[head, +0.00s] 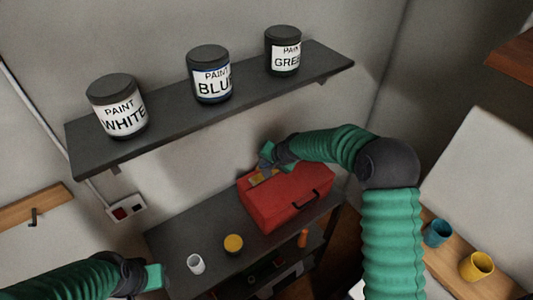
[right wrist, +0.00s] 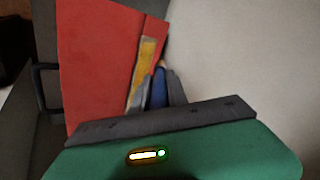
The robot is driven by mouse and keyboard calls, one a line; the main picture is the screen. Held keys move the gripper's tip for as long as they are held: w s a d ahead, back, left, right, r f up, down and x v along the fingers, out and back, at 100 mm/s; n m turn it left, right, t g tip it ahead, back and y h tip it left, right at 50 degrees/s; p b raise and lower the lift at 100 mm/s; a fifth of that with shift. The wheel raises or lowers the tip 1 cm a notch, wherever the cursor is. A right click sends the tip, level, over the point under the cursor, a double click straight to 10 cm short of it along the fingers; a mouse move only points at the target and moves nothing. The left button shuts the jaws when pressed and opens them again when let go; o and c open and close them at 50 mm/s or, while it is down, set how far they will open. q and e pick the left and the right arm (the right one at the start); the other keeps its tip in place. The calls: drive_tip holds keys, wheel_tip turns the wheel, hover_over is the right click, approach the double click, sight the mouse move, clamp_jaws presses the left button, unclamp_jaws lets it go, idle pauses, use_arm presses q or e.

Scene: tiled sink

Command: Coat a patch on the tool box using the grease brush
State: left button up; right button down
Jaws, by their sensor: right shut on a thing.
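The red tool box (head: 285,207) stands on the dark lower shelf, its black handle facing the front right. It fills the upper left of the right wrist view (right wrist: 95,60). My right gripper (head: 266,160) is at the box's back left top edge, shut on the grease brush, whose blue part (right wrist: 158,88) shows between the fingers. A yellow strip (right wrist: 147,62) with a greyish border shows against the red top beside the fingers; I cannot tell whether it is the coated patch or part of the brush. My left gripper (head: 154,277) is at the lower left, its fingers unclear.
A white cup (head: 196,263) and a yellow-topped jar (head: 233,244) stand on the dark shelf (head: 180,235) left of the box. Paint cans white (head: 118,110), blue (head: 209,78) and green (head: 283,52) stand on the upper shelf. Teal (head: 437,233) and yellow (head: 476,267) cups stand at right.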

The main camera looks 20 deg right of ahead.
wheel_tip(320, 180, up, 3)
drive_tip(key=shift+f+p, duration=0.1)
drive_tip(key=shift+p, duration=0.55)
drive_tip(key=shift+r+p, duration=0.3)
drive_tip(key=shift+r, duration=0.3)
drive_tip(key=shift+f, duration=0.1)
